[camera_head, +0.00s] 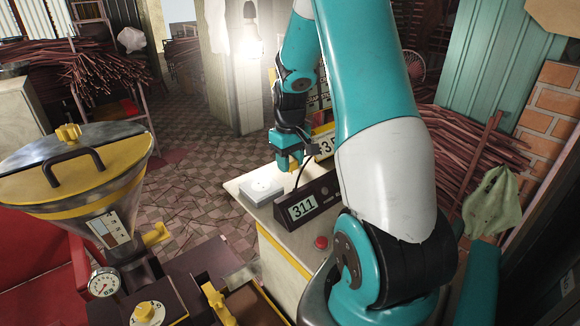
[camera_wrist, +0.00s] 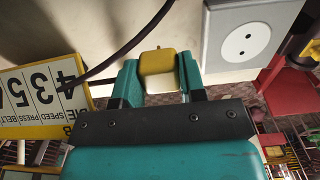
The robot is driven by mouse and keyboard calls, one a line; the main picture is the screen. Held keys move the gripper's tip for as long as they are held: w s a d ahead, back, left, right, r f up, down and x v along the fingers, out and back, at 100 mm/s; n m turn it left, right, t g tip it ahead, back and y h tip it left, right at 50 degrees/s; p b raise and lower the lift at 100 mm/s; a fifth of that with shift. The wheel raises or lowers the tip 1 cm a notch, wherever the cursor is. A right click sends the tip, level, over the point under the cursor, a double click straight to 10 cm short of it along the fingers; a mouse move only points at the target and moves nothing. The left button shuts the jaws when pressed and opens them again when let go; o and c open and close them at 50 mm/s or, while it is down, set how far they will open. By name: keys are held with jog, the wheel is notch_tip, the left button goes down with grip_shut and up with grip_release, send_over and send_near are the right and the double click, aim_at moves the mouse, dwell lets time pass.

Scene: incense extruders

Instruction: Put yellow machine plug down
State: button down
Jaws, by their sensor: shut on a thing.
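The yellow machine plug (camera_wrist: 158,70) is held between the two fingers of my gripper (camera_wrist: 160,85) in the wrist view. A dark cable shows beside it at upper left in that view. In the head view my gripper (camera_head: 289,160) is over the back part of the cream counter (camera_head: 287,240), and the yellow plug (camera_head: 284,162) shows only in part at its fingers. A grey-white two-hole socket (camera_wrist: 240,36) lies to the right of the plug in the wrist view, apart from it. The socket also shows on the counter in the head view (camera_head: 261,188), left of my gripper.
A yellow-framed number board (camera_wrist: 42,96) is at left in the wrist view. A large yellow-lidded hopper (camera_head: 78,175) and gauge (camera_head: 105,283) stand at left. The tiled floor (camera_head: 190,140) is open behind.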

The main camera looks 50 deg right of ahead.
aim_at(290, 181)
notch_tip(290, 181, down, 3)
jog(key=shift+r, duration=0.2)
jog(key=shift+f, duration=0.1)
jog(key=shift+f+b, duration=0.3)
jog(key=shift+f, duration=0.2)
jog(key=c, duration=0.7)
grip_release()
